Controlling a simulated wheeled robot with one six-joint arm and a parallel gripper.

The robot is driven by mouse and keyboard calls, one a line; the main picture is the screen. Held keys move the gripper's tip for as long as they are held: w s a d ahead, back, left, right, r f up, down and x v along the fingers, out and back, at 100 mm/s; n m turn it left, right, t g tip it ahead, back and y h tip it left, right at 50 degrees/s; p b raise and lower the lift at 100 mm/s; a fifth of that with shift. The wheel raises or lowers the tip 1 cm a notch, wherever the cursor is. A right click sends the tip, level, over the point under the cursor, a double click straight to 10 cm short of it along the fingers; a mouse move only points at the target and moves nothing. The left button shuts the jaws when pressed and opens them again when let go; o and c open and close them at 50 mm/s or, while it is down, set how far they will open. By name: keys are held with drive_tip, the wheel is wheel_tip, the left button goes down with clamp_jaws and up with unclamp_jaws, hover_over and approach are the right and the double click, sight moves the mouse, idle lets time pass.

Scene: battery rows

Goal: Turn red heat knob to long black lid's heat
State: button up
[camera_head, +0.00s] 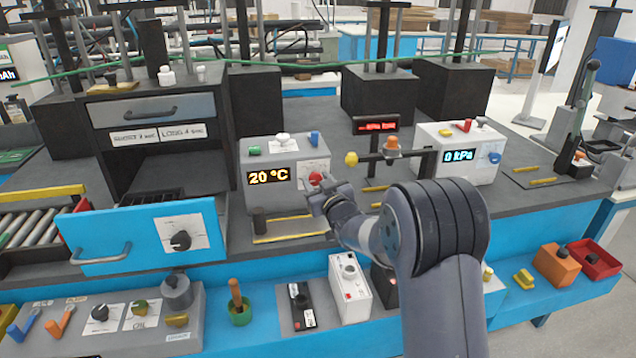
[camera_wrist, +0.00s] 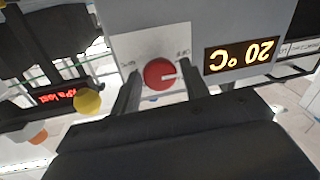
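The red heat knob (camera_head: 315,178) is on the front of a grey box (camera_head: 285,178) whose display (camera_head: 269,177) reads 20 °C. In the wrist view the knob (camera_wrist: 160,74) sits on a white panel with small print at both sides, too blurred to read. Its pale pointer line points right in that view. My gripper (camera_head: 322,192) is in front of the knob. In the wrist view its two fingers (camera_wrist: 160,88) stand apart on either side of the knob, with gaps showing, so it is open. I cannot make out a heat figure for the long black lid.
Labels reading SHORT and LONG (camera_head: 158,132) are on the black housing at left. A blue drawer (camera_head: 145,236) with a black knob juts out. A yellow ball-ended rod (camera_head: 352,159) and a 0 kPa box (camera_head: 458,155) stand right. Batteries (camera_head: 349,288) stand on the front ledge.

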drive_tip(key=c, duration=0.7)
drive_tip(key=shift+o, duration=0.2)
drive_tip(key=shift+b, duration=0.3)
drive_tip(key=m+b, duration=0.2)
drive_tip(key=shift+f+m+b, duration=0.25)
drive_tip(key=shift+m+b, duration=0.05)
drive_tip(key=shift+m, duration=0.1)
drive_tip(key=m+t+b, duration=0.1)
drive_tip(key=m+b, duration=0.2)
drive_tip(key=shift+m, duration=0.4)
drive_tip(key=m+t+h+b, duration=0.1)
drive_tip(key=m+b, duration=0.4)
drive_tip(key=m, duration=0.2)
drive_tip(key=shift+f, duration=0.15)
drive_tip(key=m+b, duration=0.3)
drive_tip(key=shift+a+m+t+h, duration=0.1)
drive_tip(key=shift+m+t+h, duration=0.2)
drive_tip(key=shift+m, duration=0.1)
drive_tip(key=shift+r+m+h+b, duration=0.2)
drive_tip(key=shift+m+h+b, duration=0.2)
drive_tip(key=shift+m+b, duration=0.5)
drive_tip(key=shift+m, duration=0.3)
